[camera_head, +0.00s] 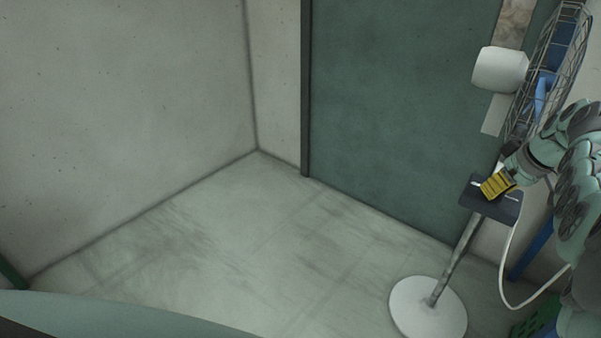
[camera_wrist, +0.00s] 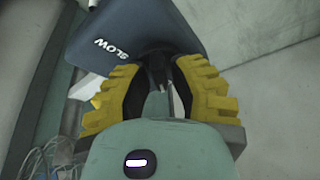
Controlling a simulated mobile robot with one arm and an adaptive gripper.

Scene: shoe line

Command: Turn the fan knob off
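The standing fan has a wire cage head (camera_head: 553,65) at the upper right and a dark control box (camera_head: 502,209) on its pole. My gripper (camera_head: 484,190) is right at the top of this box, with yellow ribbed fingers. In the wrist view the box (camera_wrist: 200,22) fills the top, with the word SLOW upside down on its face. The gripper (camera_wrist: 158,62) has its fingertips at the box face, one finger on each side of a dark part that may be the knob. The fingers and shadow hide the knob's shape and setting, and I cannot tell whether the fingers grip it.
The fan's round pale base (camera_head: 410,305) stands on the floor. A white cable (camera_head: 510,285) hangs in a loop beside the pole. A green crate (camera_head: 530,325) sits at the lower right. The floor (camera_head: 240,250) to the left is clear up to the walls.

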